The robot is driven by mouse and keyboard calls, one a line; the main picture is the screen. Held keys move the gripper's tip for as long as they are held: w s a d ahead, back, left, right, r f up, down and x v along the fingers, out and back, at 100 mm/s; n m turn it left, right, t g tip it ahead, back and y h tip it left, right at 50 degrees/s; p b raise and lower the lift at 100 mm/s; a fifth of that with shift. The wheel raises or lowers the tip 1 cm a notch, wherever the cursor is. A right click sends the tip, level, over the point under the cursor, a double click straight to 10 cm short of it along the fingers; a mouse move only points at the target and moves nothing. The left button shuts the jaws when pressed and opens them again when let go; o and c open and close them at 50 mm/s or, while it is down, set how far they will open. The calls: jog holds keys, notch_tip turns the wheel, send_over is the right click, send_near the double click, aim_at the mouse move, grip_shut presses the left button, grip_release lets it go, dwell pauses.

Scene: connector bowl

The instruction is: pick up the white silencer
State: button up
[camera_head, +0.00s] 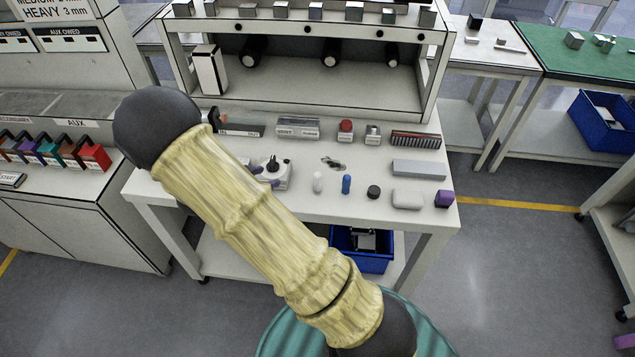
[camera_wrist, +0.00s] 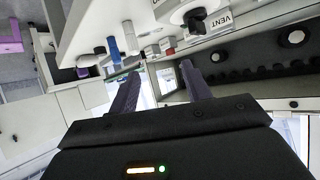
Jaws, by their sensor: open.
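The white silencer (camera_head: 318,182) is a small white cylinder standing upright on the workbench (camera_head: 330,210), just left of a blue cylinder (camera_head: 346,184). In the wrist view the white silencer (camera_wrist: 130,36) shows beyond the fingers, up and left of the gap between them, beside the blue cylinder (camera_wrist: 114,48). My gripper (camera_wrist: 160,69) is open, with two dark purple fingers apart and nothing between them. It is not touching the silencer. In the head view my yellow-sleeved arm hides most of the gripper.
A white valve unit with a black knob (camera_head: 273,165) stands left of the silencer. A black round cap (camera_head: 374,192), a white box (camera_head: 407,199) and a purple block (camera_head: 444,199) lie to the right. A shelf unit (camera_head: 310,85) rises behind.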

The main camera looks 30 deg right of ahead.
jog(key=s+g+h, duration=0.1)
jog(key=s+f+m+g+h, duration=0.1)
jog(key=s, duration=0.1)
jog(key=shift+s+a+f+m, duration=0.1)
jog(key=shift+a+f+m, duration=0.1)
jog(key=shift+m, duration=0.1)
jog(key=shift+d, duration=0.15)
jog(key=p, duration=0.2)
send_near(318, 173)
jog(key=d+f, duration=0.1)
jog(key=d, duration=0.1)
jog(key=w+d+f, duration=0.1)
jog(key=f, duration=0.1)
jog(key=shift+d+f, duration=0.15)
jog(key=shift+d, duration=0.25)
jog(key=shift+d, duration=0.1)
jog(key=x, duration=0.1)
jog(key=p+x, duration=0.1)
jog(key=x, duration=0.2)
jog(key=shift+s+d+r+p, duration=0.1)
jog(key=shift+d+r+p, duration=0.05)
jog(key=shift+r+p, duration=0.15)
jog(key=shift+d+f, duration=0.25)
jog(key=shift+d, duration=0.2)
